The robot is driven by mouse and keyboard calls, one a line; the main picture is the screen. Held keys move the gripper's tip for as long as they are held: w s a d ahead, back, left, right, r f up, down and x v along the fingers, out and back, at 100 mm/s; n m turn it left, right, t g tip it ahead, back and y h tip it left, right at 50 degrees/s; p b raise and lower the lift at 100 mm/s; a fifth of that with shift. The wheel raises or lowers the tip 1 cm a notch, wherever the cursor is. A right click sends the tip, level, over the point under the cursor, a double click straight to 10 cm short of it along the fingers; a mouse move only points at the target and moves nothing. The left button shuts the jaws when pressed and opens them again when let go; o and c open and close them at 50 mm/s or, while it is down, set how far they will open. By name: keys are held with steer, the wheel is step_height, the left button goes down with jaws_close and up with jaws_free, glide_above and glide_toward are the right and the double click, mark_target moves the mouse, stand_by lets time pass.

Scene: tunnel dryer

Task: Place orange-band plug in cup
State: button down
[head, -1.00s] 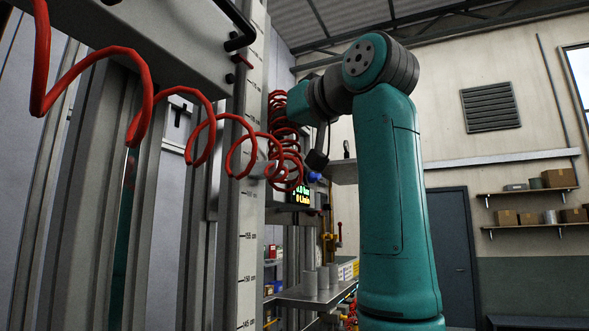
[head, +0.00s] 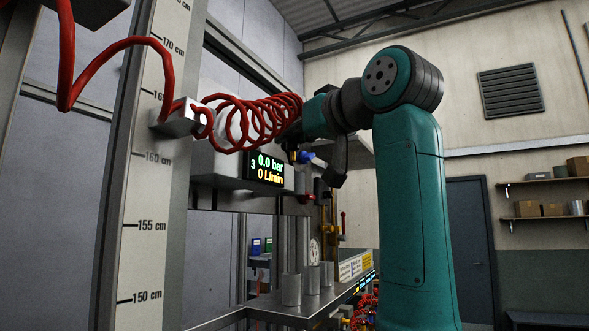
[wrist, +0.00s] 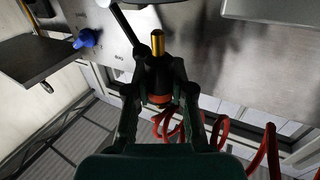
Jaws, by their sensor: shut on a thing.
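In the wrist view, my gripper (wrist: 160,97) is shut on a dark plug (wrist: 157,72) with a brass tip and an orange-red band (wrist: 158,99) low on its body. The brass tip points up in the picture, towards a metal panel. A red coiled hose (head: 250,120) runs to my wrist in the head view, where the plug itself is hard to make out. Metal cups (head: 291,289) stand upright on a shelf below my gripper, apart from it. Which cup the task means cannot be told.
A display (head: 266,168) reads 0.0 bar and 0 L/min. A ruler post (head: 150,190) stands at left, with a hose bracket (head: 178,118) on it. The wrist view shows a blue knob (wrist: 87,38) and a dark plate (wrist: 38,60) at left.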

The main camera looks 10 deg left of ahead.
steer(key=shift+f, duration=2.55)
steer(key=shift+f, duration=0.2)
steer(key=c, duration=1)
jaws_free()
steer(key=shift+r, duration=0.1)
steer(key=shift+r, duration=0.1)
steer(key=v, duration=1.2)
